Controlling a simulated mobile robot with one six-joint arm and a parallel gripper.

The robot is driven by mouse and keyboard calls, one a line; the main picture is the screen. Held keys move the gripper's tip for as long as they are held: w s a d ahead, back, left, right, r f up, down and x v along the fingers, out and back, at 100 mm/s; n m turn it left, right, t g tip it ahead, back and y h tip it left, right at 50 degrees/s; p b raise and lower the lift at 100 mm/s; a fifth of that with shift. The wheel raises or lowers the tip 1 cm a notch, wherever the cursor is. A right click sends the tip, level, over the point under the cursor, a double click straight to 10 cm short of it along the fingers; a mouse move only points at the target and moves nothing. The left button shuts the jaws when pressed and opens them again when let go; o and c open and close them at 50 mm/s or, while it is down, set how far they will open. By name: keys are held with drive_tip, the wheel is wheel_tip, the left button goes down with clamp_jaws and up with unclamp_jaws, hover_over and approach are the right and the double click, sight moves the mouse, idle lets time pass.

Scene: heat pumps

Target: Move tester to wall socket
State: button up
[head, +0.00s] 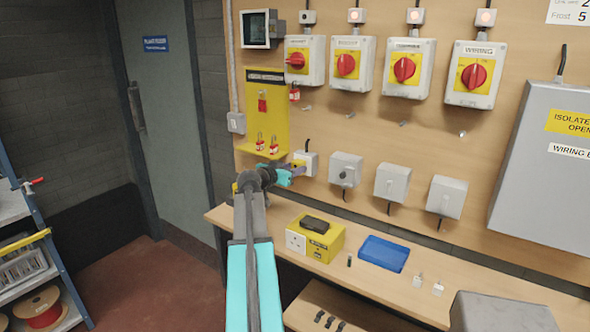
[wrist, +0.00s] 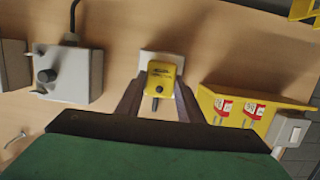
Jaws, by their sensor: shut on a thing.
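The tester (wrist: 165,76) is a small yellow block with a dark probe-like part. My gripper (wrist: 160,92) is shut on it, with one dark finger at each side. The white wall socket (wrist: 148,55) shows just behind the tester in the wrist view. I cannot tell whether the tester touches it. In the head view my gripper (head: 291,171) is at the left part of the board, in front of the white wall socket (head: 311,160). The tester is mostly hidden there by my gripper.
A yellow lockout board (head: 276,110) with red padlocks is close to the left of my gripper. A grey switch box (head: 345,169) is to the right. A yellow box (head: 315,237) and a blue case (head: 384,253) sit on the bench (head: 460,275) below.

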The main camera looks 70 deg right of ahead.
drive_tip(key=shift+d+b, duration=0.25)
drive_tip(key=shift+b, duration=0.1)
idle(0.4)
drive_tip(key=o, duration=0.9)
drive_tip(key=shift+o, duration=0.2)
